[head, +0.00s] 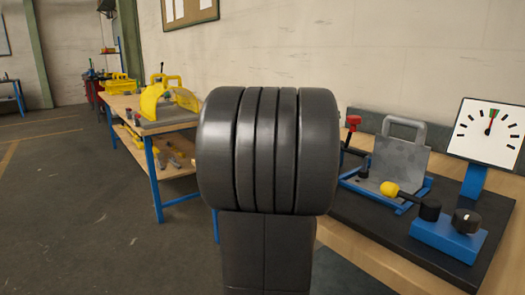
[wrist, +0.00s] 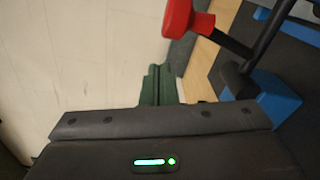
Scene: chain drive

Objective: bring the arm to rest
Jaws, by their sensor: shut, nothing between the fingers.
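In the wrist view, my gripper (wrist: 159,72) shows as two dark green fingers pressed together with nothing between them. Behind them is its dark housing (wrist: 150,122) with a lit green indicator. The fingers point along the pale wall, apart from the red-knobbed lever (wrist: 190,17), which is to their upper right. In the head view, a thick dark grey part of my arm fills the middle, and the gripper itself is hidden there.
The right bench holds a black board (head: 420,243) with a grey handled plate (head: 398,160), a red-knobbed lever (head: 353,122), a yellow knob (head: 389,188), a blue control box (head: 447,240) and a dial (head: 487,130). A left bench (head: 155,150) carries a yellow guard (head: 158,103). Floor at left is clear.

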